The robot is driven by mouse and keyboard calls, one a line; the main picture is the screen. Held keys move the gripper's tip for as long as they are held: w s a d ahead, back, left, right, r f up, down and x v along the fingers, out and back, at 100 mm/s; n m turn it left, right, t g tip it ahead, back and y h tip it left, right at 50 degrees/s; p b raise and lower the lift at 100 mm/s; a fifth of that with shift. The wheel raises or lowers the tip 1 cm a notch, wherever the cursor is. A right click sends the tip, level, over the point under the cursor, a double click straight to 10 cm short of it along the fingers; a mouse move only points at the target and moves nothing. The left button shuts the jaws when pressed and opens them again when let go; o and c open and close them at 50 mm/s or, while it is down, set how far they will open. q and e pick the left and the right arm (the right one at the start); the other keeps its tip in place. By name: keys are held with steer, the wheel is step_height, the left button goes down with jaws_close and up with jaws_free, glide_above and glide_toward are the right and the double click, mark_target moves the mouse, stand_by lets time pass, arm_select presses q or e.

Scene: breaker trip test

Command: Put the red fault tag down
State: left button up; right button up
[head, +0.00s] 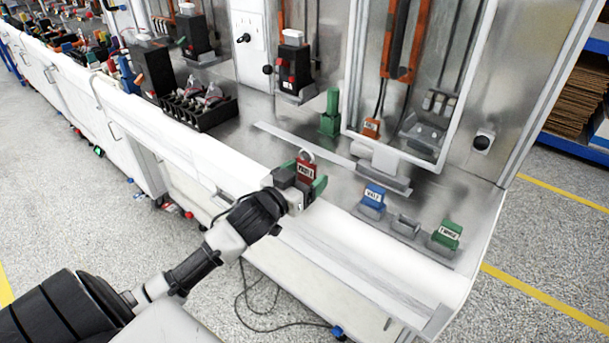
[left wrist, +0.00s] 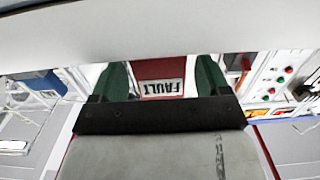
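The red fault tag (head: 306,172) has a white label and a ring at its top. My left gripper (head: 304,185) is shut on it and holds it over the front edge of the bench. In the left wrist view the red tag (left wrist: 161,76), its label reading FAULT upside down, sits between the two green fingers of the gripper (left wrist: 162,84). A row of small grey stands is to the right: one bears a blue tag (head: 375,194), the middle stand (head: 405,226) is empty, and one bears a green tag (head: 447,234). My right gripper is not in view.
A white-framed panel (head: 350,95) stands behind, with a green upright piece (head: 330,115) and an orange tag (head: 371,127) nearby. A black tray (head: 200,108) is at left.

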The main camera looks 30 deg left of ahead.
arm_select(q)
steer(key=shift+r, duration=0.2)
steer(key=s+a+b, duration=0.1)
steer(key=s, duration=1.1)
steer(key=a+f+n+g+y, duration=0.1)
steer(key=a+f+g, duration=0.1)
steer(key=f, duration=0.9)
steer(key=a+f+n+g+y, duration=0.1)
steer(key=a+f+g+y, duration=0.15)
steer(key=f, duration=0.95)
steer(key=s+d+f+g, duration=0.1)
steer(key=s+f+g, duration=0.4)
steer(key=f, duration=1)
steer(key=s+d+f+m+g+h, duration=0.1)
steer(key=s+d+f+m+g, duration=0.1)
steer(key=s+d+f, duration=0.4)
steer(key=s+d+f+m+g+h, duration=0.1)
steer(key=s+d+f+g, duration=0.4)
steer(key=s+f, duration=1)
steer(key=s+d, duration=0.2)
steer(key=s, duration=0.4)
steer(key=shift+s+d+f+m, duration=0.15)
steer(key=shift+s+d+m, duration=0.1)
steer(key=shift+s+m, duration=0.15)
